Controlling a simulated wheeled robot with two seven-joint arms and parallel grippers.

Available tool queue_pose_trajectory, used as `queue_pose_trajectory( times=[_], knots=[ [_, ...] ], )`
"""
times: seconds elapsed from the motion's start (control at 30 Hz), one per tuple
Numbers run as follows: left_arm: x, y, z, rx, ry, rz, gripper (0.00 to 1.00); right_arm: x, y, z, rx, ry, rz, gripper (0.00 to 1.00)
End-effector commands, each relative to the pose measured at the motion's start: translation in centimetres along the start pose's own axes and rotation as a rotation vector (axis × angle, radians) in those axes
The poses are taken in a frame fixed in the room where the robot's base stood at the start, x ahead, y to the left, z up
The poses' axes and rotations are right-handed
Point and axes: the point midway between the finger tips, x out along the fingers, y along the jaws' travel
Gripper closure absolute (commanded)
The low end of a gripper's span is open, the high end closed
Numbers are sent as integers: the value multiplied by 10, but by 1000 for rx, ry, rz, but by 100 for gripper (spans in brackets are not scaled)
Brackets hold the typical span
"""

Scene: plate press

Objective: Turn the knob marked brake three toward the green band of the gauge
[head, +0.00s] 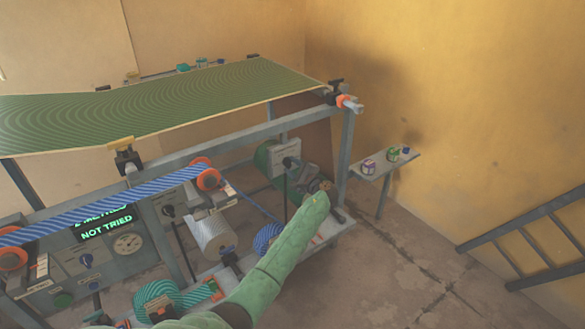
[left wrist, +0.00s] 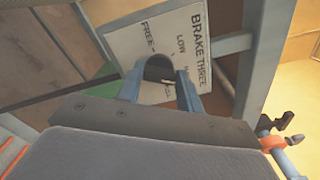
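The brake three plate (left wrist: 185,45) shows in the left wrist view, white and tilted, lettered BRAKE THREE, FREE and LOW, with other marks partly covered. A dark round knob (left wrist: 160,69) sits on it, partly hidden by my left gripper (left wrist: 163,80), whose two blue fingers stand on either side of it. I cannot tell whether they press on it. In the head view my left arm reaches across the machine, and its gripper (head: 325,189) is at the frame's right end. A round white gauge (head: 127,242) is on the left panel; its bands are too small to read. My right gripper is not in view.
A green sheet (head: 180,100) spans the frame top. Rolls of material (head: 213,235) and a blue striped strip (head: 110,208) fill the machine. A small shelf (head: 385,163) and a ladder-like frame (head: 530,240) stand right, with clear floor between.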

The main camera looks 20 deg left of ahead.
Motion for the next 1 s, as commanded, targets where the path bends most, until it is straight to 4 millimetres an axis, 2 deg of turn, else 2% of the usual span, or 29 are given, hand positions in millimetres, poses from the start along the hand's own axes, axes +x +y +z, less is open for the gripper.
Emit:
queue_pose_trajectory(
  times=[0.03,0.1,0.47,0.8,1.0],
  knots=[
    [-1,3,-1,2,1,3,56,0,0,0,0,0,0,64],
    [-1,2,-1,2,1,2,42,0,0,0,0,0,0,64],
    [-4,2,-1,1,1,1,42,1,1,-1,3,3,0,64],
    [-52,4,-2,1,1,2,42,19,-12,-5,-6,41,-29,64],
    [-73,2,-2,1,2,2,42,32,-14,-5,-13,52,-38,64]
  ],
)
